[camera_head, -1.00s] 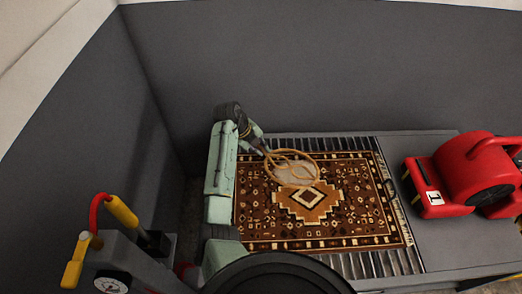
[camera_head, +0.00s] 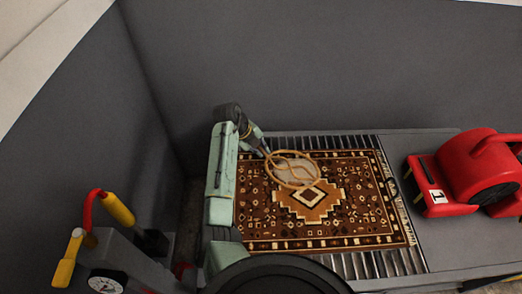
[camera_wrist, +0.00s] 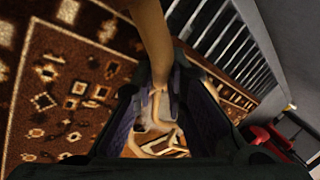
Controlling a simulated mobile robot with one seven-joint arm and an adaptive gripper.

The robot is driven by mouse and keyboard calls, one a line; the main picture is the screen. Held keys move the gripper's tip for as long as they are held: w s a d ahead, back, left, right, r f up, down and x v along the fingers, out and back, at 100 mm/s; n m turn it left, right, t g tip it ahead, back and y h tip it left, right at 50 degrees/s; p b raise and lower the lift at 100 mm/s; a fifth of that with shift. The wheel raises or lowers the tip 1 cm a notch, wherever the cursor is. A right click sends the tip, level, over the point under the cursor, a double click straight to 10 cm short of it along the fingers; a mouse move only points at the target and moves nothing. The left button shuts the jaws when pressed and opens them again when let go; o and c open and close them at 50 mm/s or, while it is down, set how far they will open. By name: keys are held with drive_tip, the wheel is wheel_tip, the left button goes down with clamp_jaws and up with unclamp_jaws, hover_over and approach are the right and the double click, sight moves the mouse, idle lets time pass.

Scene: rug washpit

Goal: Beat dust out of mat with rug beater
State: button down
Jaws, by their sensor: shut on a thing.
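The mat (camera_head: 345,226) is a brown and tan patterned rug lying flat on a slatted metal rack. A pale patch (camera_head: 311,167), possibly dust, shows on its far middle part. The rug beater (camera_head: 292,188) has a tan looped head over the mat's far left part; I cannot tell whether it touches. My gripper (camera_head: 258,147) is at the mat's far left corner, shut on the beater's handle. In the wrist view the handle (camera_wrist: 150,38) runs between the fingers of my gripper (camera_wrist: 156,98), with the looped head beyond, partly hidden by them.
A red blower (camera_head: 470,172) stands on the grey platform (camera_head: 450,240) right of the mat. The metal rack (camera_head: 300,143) shows past the mat's edges. Grey walls (camera_head: 320,70) close off the back and left. A yellow-handled machine with a gauge (camera_head: 107,282) is at the lower left.

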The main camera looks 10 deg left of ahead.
wheel_tip(320, 180, up, 3)
drive_tip(key=shift+f+p, duration=0.1)
drive_tip(key=shift+p, duration=0.4)
drive_tip(key=shift+f, duration=0.1)
wheel_tip(320, 180, down, 5)
drive_tip(key=b, duration=0.4)
drive_tip(key=shift+r, duration=0.45)
drive_tip(key=shift+r+p, duration=1.45)
drive_tip(key=shift+r, duration=0.55)
drive_tip(key=shift+d+f, duration=0.1)
